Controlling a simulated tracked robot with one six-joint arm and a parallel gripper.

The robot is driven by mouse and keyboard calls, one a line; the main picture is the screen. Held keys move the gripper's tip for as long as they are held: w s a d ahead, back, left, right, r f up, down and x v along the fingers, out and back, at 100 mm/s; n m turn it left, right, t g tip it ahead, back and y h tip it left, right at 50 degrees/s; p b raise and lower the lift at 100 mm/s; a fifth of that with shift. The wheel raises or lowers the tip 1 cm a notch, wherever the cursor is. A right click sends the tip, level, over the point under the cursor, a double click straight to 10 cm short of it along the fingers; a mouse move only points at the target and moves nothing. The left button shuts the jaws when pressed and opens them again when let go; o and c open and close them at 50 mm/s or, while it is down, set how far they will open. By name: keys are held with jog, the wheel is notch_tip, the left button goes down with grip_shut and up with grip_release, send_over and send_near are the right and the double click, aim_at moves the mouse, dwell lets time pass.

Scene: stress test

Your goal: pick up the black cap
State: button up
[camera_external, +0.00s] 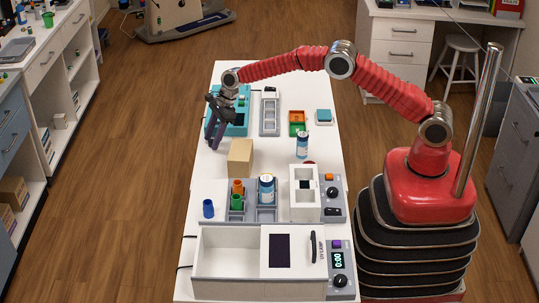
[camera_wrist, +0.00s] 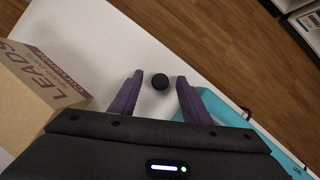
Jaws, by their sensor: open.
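The black cap (camera_wrist: 160,82) is a small dark round piece on the white table, in the upper middle of the wrist view. My gripper (camera_wrist: 159,92) is open, with one purple finger to the left of the cap and the other to its right. Gaps show between the cap and both fingers. I cannot tell how high the fingertips are above the table. In the external view my gripper (camera_external: 214,133) points down near the table's left edge, and I cannot make out the cap there.
A cardboard box (camera_wrist: 38,82) stands close to the left finger; it also shows in the external view (camera_external: 240,157). A teal case (camera_wrist: 222,108) lies close to the right finger. The table's edge and wooden floor are beyond the cap. A blue cup (camera_external: 208,208) stands farther forward.

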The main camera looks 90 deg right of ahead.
jog(key=shift+c, duration=0.5)
grip_shut()
dwell(0.3)
notch_tip(320, 180, up, 10)
dwell(0.7)
